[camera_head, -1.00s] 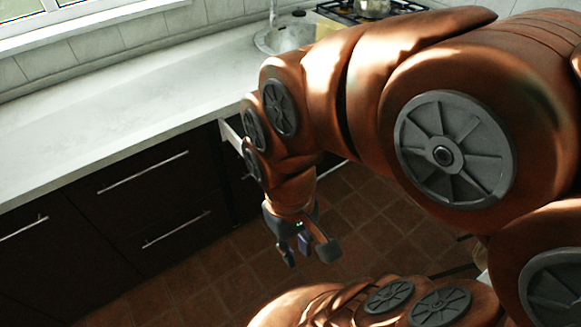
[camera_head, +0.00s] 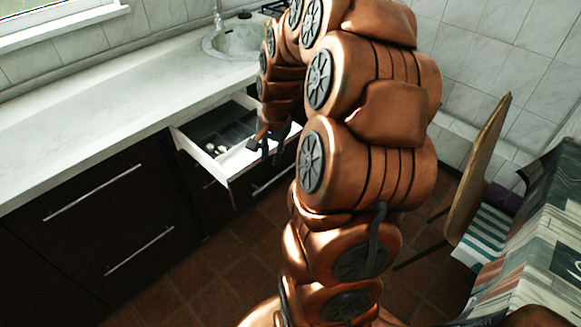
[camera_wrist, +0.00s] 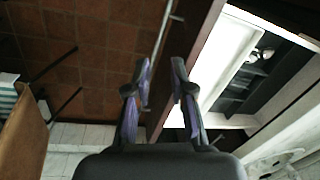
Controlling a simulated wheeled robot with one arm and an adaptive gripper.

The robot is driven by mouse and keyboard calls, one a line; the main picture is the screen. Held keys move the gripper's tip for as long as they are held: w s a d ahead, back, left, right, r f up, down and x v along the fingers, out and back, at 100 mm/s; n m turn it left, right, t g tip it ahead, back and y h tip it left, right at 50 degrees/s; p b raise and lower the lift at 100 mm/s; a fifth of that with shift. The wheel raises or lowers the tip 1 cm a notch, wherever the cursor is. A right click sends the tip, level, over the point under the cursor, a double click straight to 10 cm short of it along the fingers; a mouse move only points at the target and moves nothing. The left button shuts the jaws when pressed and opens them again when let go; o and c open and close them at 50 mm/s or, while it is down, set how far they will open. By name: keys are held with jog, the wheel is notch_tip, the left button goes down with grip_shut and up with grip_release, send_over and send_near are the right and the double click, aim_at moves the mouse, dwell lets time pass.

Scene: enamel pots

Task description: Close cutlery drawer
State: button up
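The cutlery drawer (camera_head: 203,163) stands pulled out from the dark cabinets below the white counter. It has white sides and a grey divided insert with cutlery in it. In the wrist view the open drawer (camera_wrist: 222,58) shows at the right, with the dark cabinet front beside it. My gripper (camera_head: 264,147) appears at the drawer's front right part in the head view; whether it touches the drawer cannot be told. In the wrist view my gripper (camera_wrist: 154,78) has its two fingers apart with nothing between them. My arm hides the drawer's right part.
The white counter (camera_head: 90,125) runs along the wall to a round sink (camera_head: 235,42). Closed dark drawers (camera_head: 100,225) with bar handles lie left. A wooden chair (camera_head: 478,170) and a patterned table (camera_head: 545,240) stand right. The tiled floor before the cabinets is clear.

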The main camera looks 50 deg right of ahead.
aim_at(290, 167)
jog(key=d+f+m, duration=0.4)
jog(key=d, duration=0.5)
jog(key=shift+t, duration=0.3)
jog(key=shift+w+d+f+p, duration=0.15)
jog(key=shift+w+f, duration=0.15)
jog(key=shift+f, duration=1)
jog(key=shift+w+a+f+p, duration=0.1)
jog(key=shift+w+f, duration=0.15)
jog(key=shift+f, duration=1.05)
jog(key=shift+w+d+f+p, duration=0.15)
jog(key=shift+w+f, duration=0.15)
jog(key=shift+f, duration=1)
grip_shut()
